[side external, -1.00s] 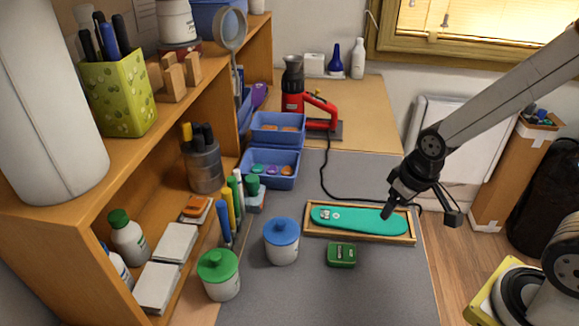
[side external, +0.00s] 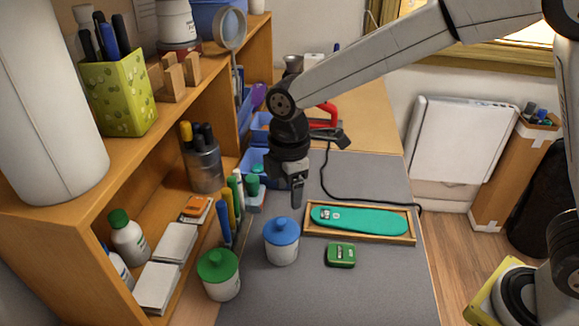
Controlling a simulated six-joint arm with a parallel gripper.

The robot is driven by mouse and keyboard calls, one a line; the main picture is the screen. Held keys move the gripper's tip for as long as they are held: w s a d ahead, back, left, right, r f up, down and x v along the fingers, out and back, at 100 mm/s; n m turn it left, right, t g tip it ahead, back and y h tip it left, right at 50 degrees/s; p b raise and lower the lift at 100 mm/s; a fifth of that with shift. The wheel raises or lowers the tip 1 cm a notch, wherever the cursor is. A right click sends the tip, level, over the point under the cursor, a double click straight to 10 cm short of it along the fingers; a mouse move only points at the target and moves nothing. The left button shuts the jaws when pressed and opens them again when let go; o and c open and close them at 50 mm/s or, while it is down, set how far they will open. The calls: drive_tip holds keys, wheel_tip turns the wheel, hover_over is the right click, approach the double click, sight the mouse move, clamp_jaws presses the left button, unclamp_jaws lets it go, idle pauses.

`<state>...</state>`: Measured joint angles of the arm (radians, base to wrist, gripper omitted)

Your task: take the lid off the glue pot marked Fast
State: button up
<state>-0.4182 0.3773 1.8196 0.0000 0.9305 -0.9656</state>
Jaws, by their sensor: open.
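Two white glue pots stand on the grey mat: one with a blue knobbed lid (side external: 281,231), one with a green knobbed lid (side external: 218,265). Both lids are seated on their pots. Any marking on the pots is too small to read, so I cannot tell which is Fast. My gripper (side external: 290,198) is open and empty, pointing down just above and behind the blue lid, apart from it in the picture.
An insole in a wooden tray (side external: 409,241) lies right of the blue-lidded pot. A small green box (side external: 340,255) sits in front. Upright pens (side external: 227,215) and a wooden shelf (side external: 120,180) stand to the left. The mat's front right is clear.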

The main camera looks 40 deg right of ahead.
sight(281, 221)
drive_tip(key=shift+w+a+r+n, duration=0.1)
drive_tip(key=shift+a+n, duration=0.2)
drive_tip(key=shift+a, duration=0.1)
drive_tip(key=shift+w+a+r+n, duration=0.1)
drive_tip(key=shift+a+n, duration=0.2)
drive_tip(key=shift+a, duration=0.1)
drive_tip(key=shift+f, duration=1.35)
drive_tip(key=shift+f, duration=2.6)
clamp_jaws()
